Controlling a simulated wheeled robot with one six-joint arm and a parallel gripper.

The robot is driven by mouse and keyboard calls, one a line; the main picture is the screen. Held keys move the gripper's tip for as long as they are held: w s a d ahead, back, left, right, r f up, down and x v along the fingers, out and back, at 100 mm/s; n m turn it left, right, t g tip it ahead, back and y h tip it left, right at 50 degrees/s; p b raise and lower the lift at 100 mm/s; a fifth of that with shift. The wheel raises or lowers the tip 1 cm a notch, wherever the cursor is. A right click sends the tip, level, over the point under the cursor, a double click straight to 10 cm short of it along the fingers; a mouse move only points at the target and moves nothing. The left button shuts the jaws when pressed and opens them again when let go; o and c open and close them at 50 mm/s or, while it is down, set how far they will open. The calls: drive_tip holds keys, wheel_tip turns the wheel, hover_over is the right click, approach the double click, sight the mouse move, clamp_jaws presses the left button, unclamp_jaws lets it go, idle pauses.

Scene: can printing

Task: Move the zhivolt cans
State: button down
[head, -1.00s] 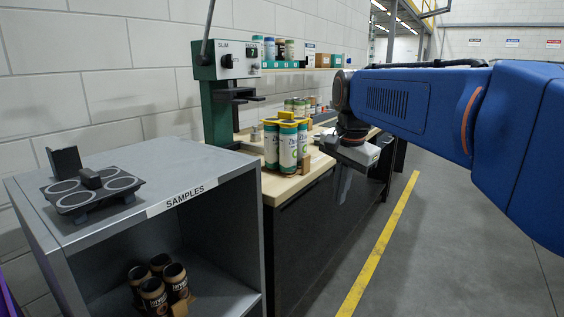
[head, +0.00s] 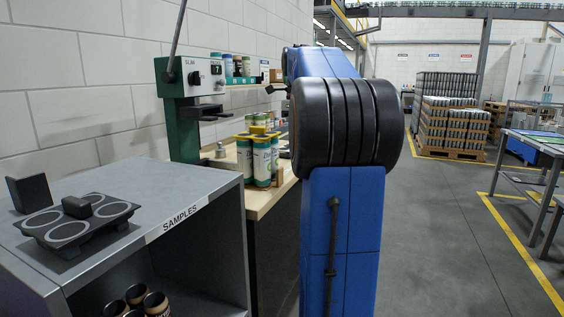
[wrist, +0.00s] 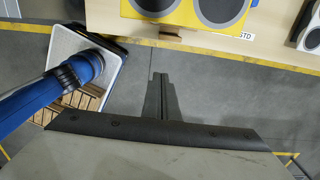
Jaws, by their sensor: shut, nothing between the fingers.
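Dark cans with brown rims (head: 136,296) stand in the grey shelf unit, cut off by the lower edge. My gripper (wrist: 161,78) is shut and empty in the wrist view, over grey floor just off the bench edge. A yellow holder with round grey circles (wrist: 188,14) lies beyond it on the bench. My arm hides the gripper in the head view.
The grey shelf unit (head: 150,180) marked SAMPLES bears a black four-ring holder (head: 78,222). A green press (head: 186,110) stands on the bench (head: 262,197). Stacked pallets (head: 455,120) and a table (head: 545,145) stand at right. Floor between is clear.

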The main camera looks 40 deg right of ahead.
sight(248, 167)
drive_tip(key=w+a+f, duration=0.1)
drive_tip(key=w+f, duration=0.2)
drive_tip(key=f, duration=0.6)
drive_tip(key=shift+w+a+f, duration=0.15)
drive_tip(key=shift+w+a, duration=0.1)
drive_tip(key=shift+w, duration=0.1)
drive_tip(key=w+a, duration=0.1)
drive_tip(key=w, duration=0.3)
drive_tip(key=w+a, duration=0.2)
drive_tip(key=w, duration=0.2)
drive_tip(key=w+a, duration=0.2)
drive_tip(key=w, duration=0.3)
drive_tip(key=shift+a, duration=0.2)
drive_tip(key=shift+s+d, duration=0.1)
drive_tip(key=shift+s, duration=0.05)
